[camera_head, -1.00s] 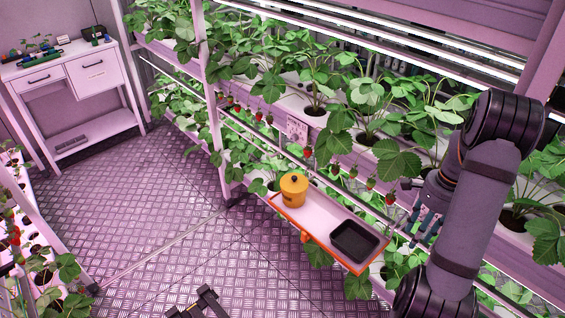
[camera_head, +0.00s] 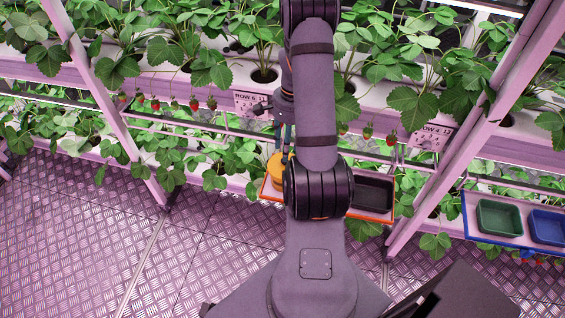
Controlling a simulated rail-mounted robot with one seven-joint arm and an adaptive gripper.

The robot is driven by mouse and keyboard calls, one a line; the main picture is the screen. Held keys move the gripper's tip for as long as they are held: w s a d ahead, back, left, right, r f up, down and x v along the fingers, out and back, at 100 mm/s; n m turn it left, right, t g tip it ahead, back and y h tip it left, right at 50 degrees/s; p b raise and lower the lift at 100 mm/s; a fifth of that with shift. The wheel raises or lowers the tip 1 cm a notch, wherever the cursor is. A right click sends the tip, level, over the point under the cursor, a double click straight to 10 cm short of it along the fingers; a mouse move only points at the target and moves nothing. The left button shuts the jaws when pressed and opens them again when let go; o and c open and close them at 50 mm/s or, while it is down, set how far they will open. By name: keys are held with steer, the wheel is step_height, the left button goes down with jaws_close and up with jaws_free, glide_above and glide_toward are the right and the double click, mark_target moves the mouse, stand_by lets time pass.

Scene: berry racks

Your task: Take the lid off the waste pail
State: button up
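The yellow-orange waste pail (camera_head: 275,172) stands at the left end of a red-orange rimmed tray (camera_head: 266,194) hung on the rack. My arm covers its right side, and its lid and knob cannot be made out clearly. My gripper (camera_head: 284,138) points down just above and behind the pail's top, mostly hidden by my arm. Whether its fingers touch the lid, or are open or shut, cannot be seen.
A black bin (camera_head: 372,192) sits at the tray's right end. A blue-rimmed tray with a green bin (camera_head: 498,218) and a blue bin (camera_head: 547,227) hangs further right, past a pink rack post (camera_head: 455,150). Strawberry plants and hanging berries crowd above. The floor at left is clear.

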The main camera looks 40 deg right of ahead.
steer(key=shift+w+a+f+p, duration=0.15)
steer(key=shift+f+p, duration=0.3)
steer(key=shift+f, duration=0.85)
steer(key=shift+a+f+p, duration=0.1)
steer(key=shift+f+p, duration=0.3)
steer(key=shift+f, duration=0.85)
steer(key=c, duration=0.3)
jaws_close()
